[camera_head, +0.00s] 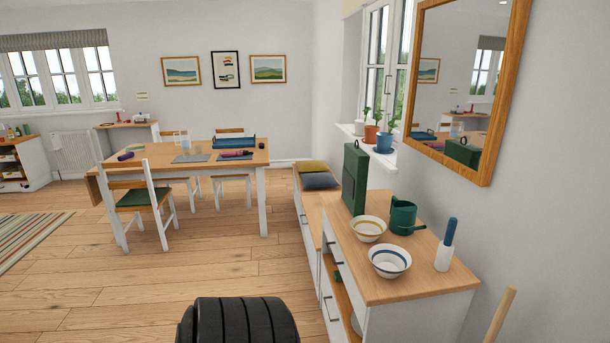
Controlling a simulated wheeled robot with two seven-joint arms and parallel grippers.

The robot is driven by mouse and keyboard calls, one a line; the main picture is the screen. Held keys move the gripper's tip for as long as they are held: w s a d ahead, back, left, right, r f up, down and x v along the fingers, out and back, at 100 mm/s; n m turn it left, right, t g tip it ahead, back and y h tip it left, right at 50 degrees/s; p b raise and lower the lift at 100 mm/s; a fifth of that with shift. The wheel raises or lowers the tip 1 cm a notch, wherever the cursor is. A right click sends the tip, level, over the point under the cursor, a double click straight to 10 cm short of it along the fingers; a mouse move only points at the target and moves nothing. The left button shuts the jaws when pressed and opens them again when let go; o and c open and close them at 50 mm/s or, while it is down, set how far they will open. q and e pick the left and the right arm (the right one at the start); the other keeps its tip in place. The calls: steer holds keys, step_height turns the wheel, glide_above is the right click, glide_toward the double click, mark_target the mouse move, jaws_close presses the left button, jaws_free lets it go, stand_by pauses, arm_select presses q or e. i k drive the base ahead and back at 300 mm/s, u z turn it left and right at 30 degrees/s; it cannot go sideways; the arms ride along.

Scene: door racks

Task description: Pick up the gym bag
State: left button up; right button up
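I cannot make out anything that is clearly a gym bag in the head view. A tall dark green case-like object (355,178) stands upright on the wooden-topped cabinet (410,282) at the right; I cannot tell whether it is a bag. Neither my left nor my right gripper is in view.
Two bowls (390,261), a green watering can (404,217) and a blue-and-white bottle-like item (446,246) share the cabinet top. A bench with cushions (319,181) lies behind. A dining table (240,158) and chairs (143,200) stand left of centre. The wooden floor (240,255) between is clear.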

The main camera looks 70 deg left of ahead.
mark_target(356, 168)
steer(key=u, duration=1.95)
